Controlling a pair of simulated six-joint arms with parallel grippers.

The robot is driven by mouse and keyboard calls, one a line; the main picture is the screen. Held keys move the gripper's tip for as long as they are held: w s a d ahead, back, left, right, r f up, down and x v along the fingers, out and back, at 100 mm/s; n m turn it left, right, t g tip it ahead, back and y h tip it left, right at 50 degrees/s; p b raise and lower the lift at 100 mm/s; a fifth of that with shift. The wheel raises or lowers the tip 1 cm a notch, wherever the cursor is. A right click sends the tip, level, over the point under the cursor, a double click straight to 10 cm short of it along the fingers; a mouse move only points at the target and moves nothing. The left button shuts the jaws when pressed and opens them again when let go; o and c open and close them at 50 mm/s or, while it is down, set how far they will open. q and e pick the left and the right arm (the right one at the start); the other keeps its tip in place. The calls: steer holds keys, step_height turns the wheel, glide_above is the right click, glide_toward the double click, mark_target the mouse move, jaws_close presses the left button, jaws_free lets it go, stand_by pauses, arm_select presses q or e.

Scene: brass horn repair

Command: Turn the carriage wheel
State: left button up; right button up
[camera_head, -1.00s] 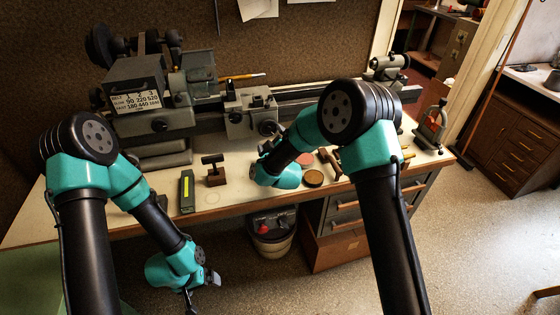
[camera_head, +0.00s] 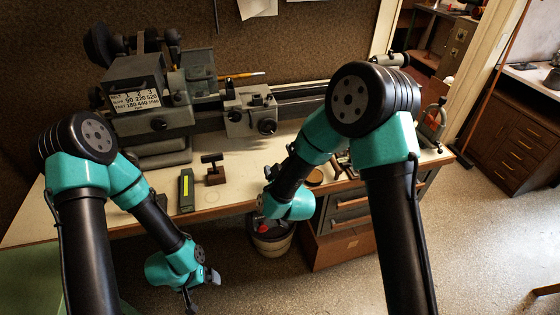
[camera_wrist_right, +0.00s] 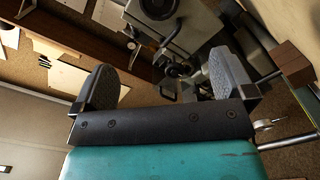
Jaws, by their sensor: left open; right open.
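The carriage wheel (camera_head: 267,126) is a small dark round handwheel on the front of the grey lathe carriage (camera_head: 238,122). The carriage also shows in the right wrist view (camera_wrist_right: 195,28), between and beyond the fingertips. My right gripper (camera_wrist_right: 167,78) is open and empty, its two grey pads wide apart and clear of the wheel. In the head view its wrist is over the bench's front edge, and its fingers are mostly hidden. My left gripper (camera_head: 201,289) is open and empty, low in front of the bench.
The lathe headstock (camera_head: 150,105) stands left of the carriage. A bucket (camera_head: 272,240) stands below. Bench between stand and carriage is clear.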

mark_target(268, 128)
steer(key=shift+w, duration=0.1)
steer(key=w+d+n+g+y, duration=0.2)
steer(key=d+n+y, duration=0.4)
steer(key=n, duration=0.7)
steer(key=shift+w+d+n+g+y, duration=0.3)
steer(key=shift+w+d+n+g, duration=0.1)
steer(key=shift+d, duration=0.1)
steer(key=shift+r, duration=0.15)
steer(key=x, duration=1.7)
steer(key=shift+w+a, duration=0.1)
steer(key=shift+w, duration=0.05)
steer(key=shift+c, duration=0.4)
steer(key=c, duration=0.7)
